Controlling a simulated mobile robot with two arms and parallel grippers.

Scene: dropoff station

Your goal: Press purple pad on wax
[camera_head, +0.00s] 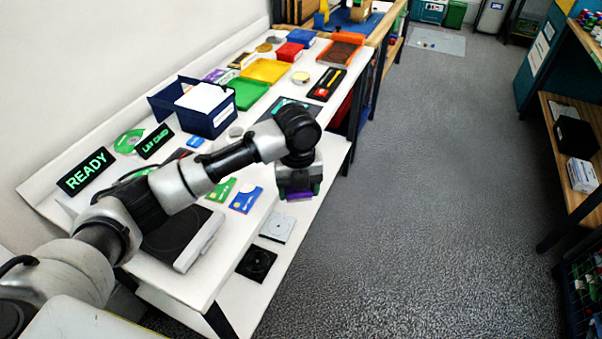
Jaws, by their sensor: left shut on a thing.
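My left gripper (298,188) hangs at the front edge of the white table, fingers pointing down. It is shut on a purple pad (299,197), of which only a thin strip shows below the fingers. The pad appears to be in the air, beyond the table's edge and above the floor. A small round pale disc (300,77) lies farther back on the table, to the right of the yellow tray; I cannot tell if it is the wax. My right gripper is out of view.
The white table (178,275) holds a dark blue bin (215,125) with papers, a green tray (250,92), a yellow tray (267,70) and an orange tray (340,50). A black READY sign (86,171) stands at the left. The grey floor (430,200) is clear.

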